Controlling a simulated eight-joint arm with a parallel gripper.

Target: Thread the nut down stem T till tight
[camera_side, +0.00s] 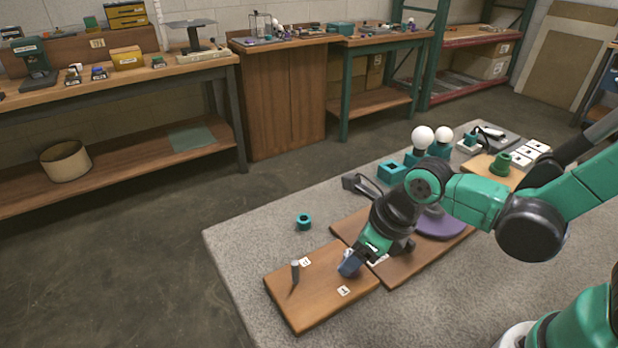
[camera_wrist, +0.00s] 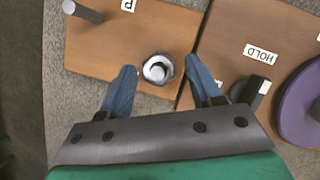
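Stem T (camera_wrist: 157,69) stands on the wooden board (camera_side: 315,305), seen nearly end-on in the wrist view. The pale nut (camera_wrist: 148,74) sits around it, low near the board; I cannot tell how tight it is. My gripper (camera_wrist: 160,67) is open, with one blue finger on each side of the nut and a visible gap to both. In the side view my gripper (camera_side: 350,264) points down at the board beside the T label (camera_side: 344,291), and its fingers hide the nut and stem.
A bare grey stem (camera_side: 295,271) stands on the same board near the P label (camera_wrist: 129,5). A board with a HOLD label (camera_wrist: 260,53) and a purple disc (camera_side: 442,223) lies alongside. A teal ring (camera_side: 304,221) lies on the grey tabletop, which is clear around it.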

